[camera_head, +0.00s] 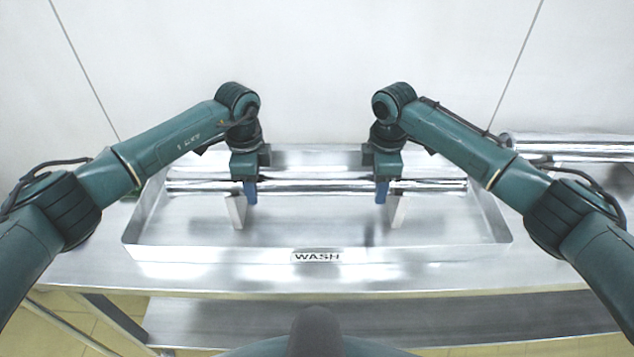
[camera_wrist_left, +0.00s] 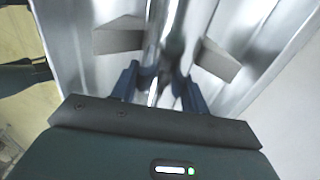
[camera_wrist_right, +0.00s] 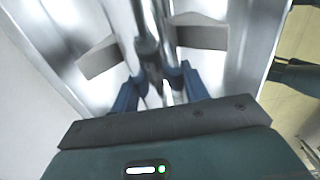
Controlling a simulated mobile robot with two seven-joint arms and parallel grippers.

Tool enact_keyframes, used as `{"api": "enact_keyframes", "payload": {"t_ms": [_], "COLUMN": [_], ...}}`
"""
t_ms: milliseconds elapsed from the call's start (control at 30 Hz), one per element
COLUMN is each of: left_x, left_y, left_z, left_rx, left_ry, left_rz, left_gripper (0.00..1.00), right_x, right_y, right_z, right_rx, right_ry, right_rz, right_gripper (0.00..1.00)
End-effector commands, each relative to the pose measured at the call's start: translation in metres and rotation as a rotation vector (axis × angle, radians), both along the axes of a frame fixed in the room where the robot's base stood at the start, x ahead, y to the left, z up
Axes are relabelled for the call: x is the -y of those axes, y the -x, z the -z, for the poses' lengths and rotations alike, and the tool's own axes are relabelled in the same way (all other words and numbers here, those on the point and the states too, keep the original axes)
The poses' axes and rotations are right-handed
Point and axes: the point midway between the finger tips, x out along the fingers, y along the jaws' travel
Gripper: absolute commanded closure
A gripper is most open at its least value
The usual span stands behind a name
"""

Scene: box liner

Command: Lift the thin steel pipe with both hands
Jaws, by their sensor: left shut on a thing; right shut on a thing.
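The thin steel pipe (camera_head: 318,187) lies level, left to right, over the shallow metal tray labelled WASH (camera_head: 420,257). My left gripper (camera_head: 247,190) is shut on the pipe left of its middle. My right gripper (camera_head: 382,190) is shut on it right of its middle. The pipe also runs between the blue fingers in the left wrist view (camera_wrist_left: 163,35) and the right wrist view (camera_wrist_right: 150,30). Light grey blocks, a left one (camera_head: 237,211) and a right one (camera_head: 398,211), stand near the grippers. I cannot tell whether the pipe touches them.
A thicker shiny pipe (camera_head: 570,146) lies at the back right, outside the tray. The tray stands on a steel table (camera_head: 330,277) with a lower shelf (camera_head: 380,322). A pale wall (camera_head: 310,60) is close behind. The tray's walls surround the pipe.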

Motion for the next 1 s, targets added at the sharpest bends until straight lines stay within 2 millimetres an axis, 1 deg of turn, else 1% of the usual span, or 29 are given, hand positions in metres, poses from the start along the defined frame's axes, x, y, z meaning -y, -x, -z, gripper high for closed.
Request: {"api": "enact_keyframes", "payload": {"t_ms": [33, 133, 167, 600, 867, 1000], "left_x": [0.0, 0.0, 0.0, 0.0, 0.0, 0.0], "left_y": [0.0, 0.0, 0.0, 0.0, -0.001, -0.001], "left_z": [0.0, 0.0, 0.0, 0.0, -0.006, -0.015], "left_rx": [0.001, 0.001, 0.001, 0.001, 0.005, 0.005], "left_ry": [0.0, 0.0, 0.0, 0.0, 0.002, 0.002], "left_rz": [0.0, 0.0, 0.0, -0.001, 0.0, -0.001], "left_gripper": [0.91, 0.99, 1.0, 1.0, 1.0, 1.0], "right_x": [0.0, 0.0, 0.0, 0.0, -0.001, -0.001], "right_y": [0.0, 0.0, 0.0, 0.0, -0.001, -0.001], "right_z": [0.0, 0.0, 0.0, -0.001, -0.007, -0.015], "right_rx": [0.0, 0.0, 0.0, 0.0, 0.004, 0.004], "right_ry": [0.0, 0.0, 0.0, -0.001, -0.002, -0.003], "right_rz": [0.0, 0.0, 0.0, 0.0, 0.0, 0.0], "right_gripper": [0.91, 0.99, 1.0, 1.0, 1.0, 1.0]}}
